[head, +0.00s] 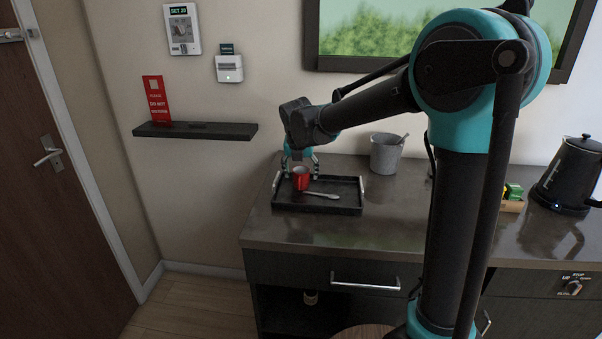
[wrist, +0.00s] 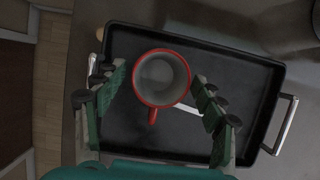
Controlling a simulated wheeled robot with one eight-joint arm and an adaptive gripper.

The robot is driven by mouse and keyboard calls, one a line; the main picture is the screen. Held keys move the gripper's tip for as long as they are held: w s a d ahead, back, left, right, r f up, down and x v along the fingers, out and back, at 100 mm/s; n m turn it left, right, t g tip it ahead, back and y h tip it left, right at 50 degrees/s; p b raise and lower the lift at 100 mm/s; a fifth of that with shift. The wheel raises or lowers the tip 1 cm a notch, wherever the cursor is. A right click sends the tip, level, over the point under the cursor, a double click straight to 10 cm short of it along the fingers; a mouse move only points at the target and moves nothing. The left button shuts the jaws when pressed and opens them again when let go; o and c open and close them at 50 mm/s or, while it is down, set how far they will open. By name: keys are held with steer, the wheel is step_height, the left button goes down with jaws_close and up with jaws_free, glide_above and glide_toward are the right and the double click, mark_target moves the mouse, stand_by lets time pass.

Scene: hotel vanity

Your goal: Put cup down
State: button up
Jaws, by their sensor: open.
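A red cup (head: 301,179) with a pale inside stands upright on the black tray (head: 345,208), toward its back left. In the wrist view, the cup (wrist: 161,78) shows from above with its handle toward the gripper's base. My gripper (head: 301,164) is open at the cup. In the wrist view, its teal and black fingers (wrist: 160,92) lie on either side of the cup, with a visible gap at each side. A spoon (head: 322,195) lies on the tray beside the cup, partly hidden by the cup in the wrist view.
A grey bucket (head: 385,153) stands behind the tray to the right. A black kettle (head: 572,175) stands at the far right of the counter. The counter front (head: 330,235) is clear. A dark wall shelf (head: 195,131) is at the left.

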steer(key=v, duration=1.2)
steer(key=shift+d+r, duration=0.1)
steer(key=shift+r, duration=0.05)
